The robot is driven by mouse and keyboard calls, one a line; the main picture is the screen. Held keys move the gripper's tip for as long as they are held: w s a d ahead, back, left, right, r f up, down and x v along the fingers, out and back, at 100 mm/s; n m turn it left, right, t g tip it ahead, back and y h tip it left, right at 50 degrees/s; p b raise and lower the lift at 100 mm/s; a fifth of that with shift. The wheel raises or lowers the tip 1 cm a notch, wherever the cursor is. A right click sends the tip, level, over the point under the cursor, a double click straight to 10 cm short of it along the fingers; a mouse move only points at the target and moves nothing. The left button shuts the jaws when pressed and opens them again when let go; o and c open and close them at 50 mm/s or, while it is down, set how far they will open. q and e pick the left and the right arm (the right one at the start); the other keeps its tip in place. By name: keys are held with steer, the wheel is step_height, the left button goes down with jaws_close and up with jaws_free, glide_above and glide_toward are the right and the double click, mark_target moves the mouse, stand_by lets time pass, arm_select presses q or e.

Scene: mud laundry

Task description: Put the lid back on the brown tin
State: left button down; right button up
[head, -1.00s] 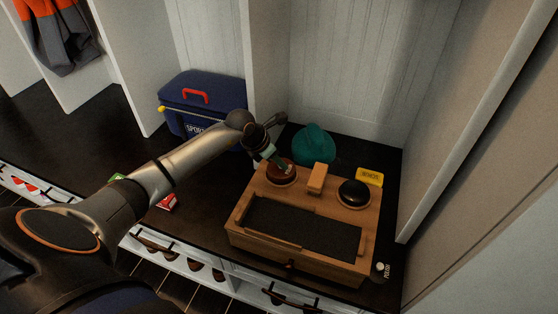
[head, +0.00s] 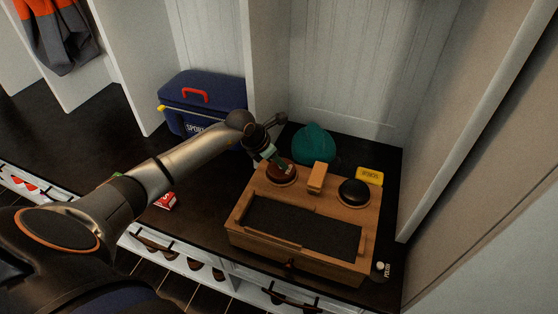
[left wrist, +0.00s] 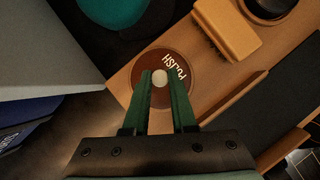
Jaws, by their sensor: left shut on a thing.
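The brown tin (head: 283,180) sits in the back left corner of the top of a wooden box. Its lid, a brown disc marked POLISH (left wrist: 176,81) with a pale round knob (left wrist: 160,77), shows in the left wrist view. My left gripper (head: 278,163) reaches down onto it from the left. Its green fingers (left wrist: 160,88) are shut on the lid at the knob. The lid is over the tin and looks roughly centred. I cannot tell whether it rests fully on the rim. My right gripper is not in view.
The wooden box (head: 246,244) also carries a wooden brush (head: 317,177) and a black round tin (head: 353,192). A teal hat (head: 314,145) and a yellow box (head: 370,176) are behind it. A blue bag (head: 203,90) stands at the back left. A divider wall rises close to the right.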

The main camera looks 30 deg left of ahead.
arm_select(q)
steer(key=shift+c, duration=0.8)
jaws_free()
steer(key=shift+r, duration=0.1)
steer(key=shift+r+p, duration=0.65)
steer(key=shift+r, duration=0.1)
steer(key=shift+r+p, duration=2.15)
steer(key=shift+r, duration=0.55)
